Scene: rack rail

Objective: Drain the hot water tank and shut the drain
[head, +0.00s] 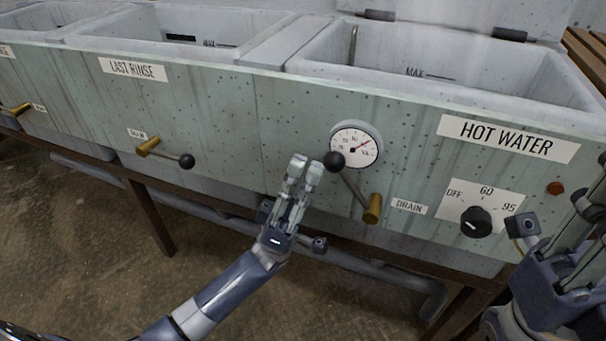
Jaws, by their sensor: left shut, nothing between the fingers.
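The drain lever (354,188) slants up and left from the valve to a black ball knob (335,161). My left gripper (305,170) is shut and empty, its fingertips just left of the knob; I cannot tell if they touch. My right gripper (590,205) is at the right edge, its fingertips partly cut off.
A round dial gauge (365,148) sits behind the knob. A black heat dial (476,221) is at the right, near my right gripper. The LAST RINSE tank (170,42) has its own lever (168,153), slanting down right. A pipe (350,262) runs below.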

